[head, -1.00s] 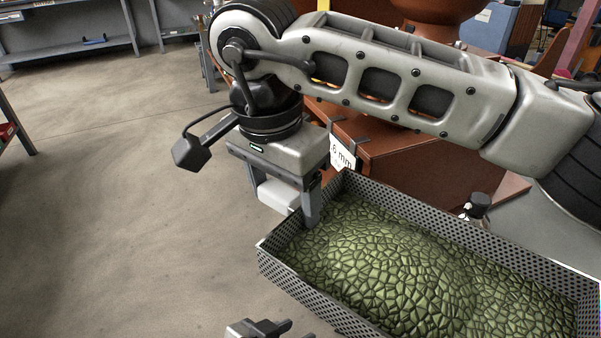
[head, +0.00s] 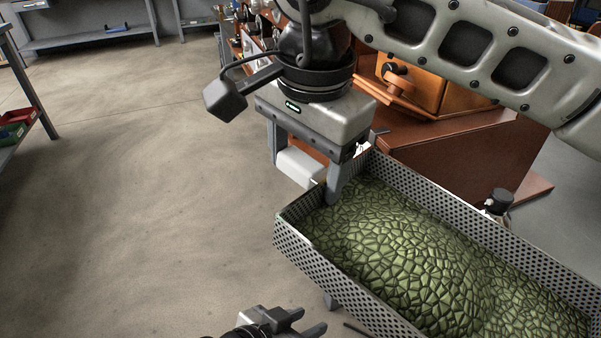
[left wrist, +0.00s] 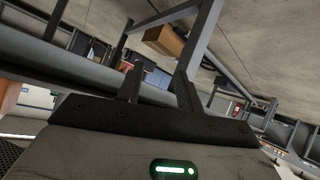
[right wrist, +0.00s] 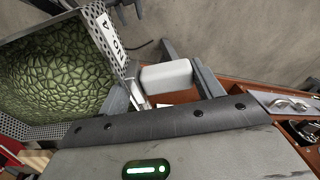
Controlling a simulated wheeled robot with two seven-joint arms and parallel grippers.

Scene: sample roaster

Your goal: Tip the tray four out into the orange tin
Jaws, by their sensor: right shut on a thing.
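Tray four (head: 305,258) is a long perforated metal tray full of green beans, at the lower right of the head view. In the right wrist view the tray (right wrist: 128,62) shows a white label reading NO 4. My right gripper (head: 305,168) is shut on the tray's near-left end, one finger inside the wall, with a white block between the fingers. The tray looks roughly level. My left gripper (head: 308,324) is low in the head view, below the tray's left end, fingers apart and empty. I cannot make out an orange tin.
A brown wooden bench (head: 440,150) with an orange-brown cabinet (head: 410,85) stands behind the tray. A small black-capped bottle (head: 497,203) is beside the tray's far side. A shelf with bins (head: 15,128) is at far left. The concrete floor (head: 150,200) on the left is clear.

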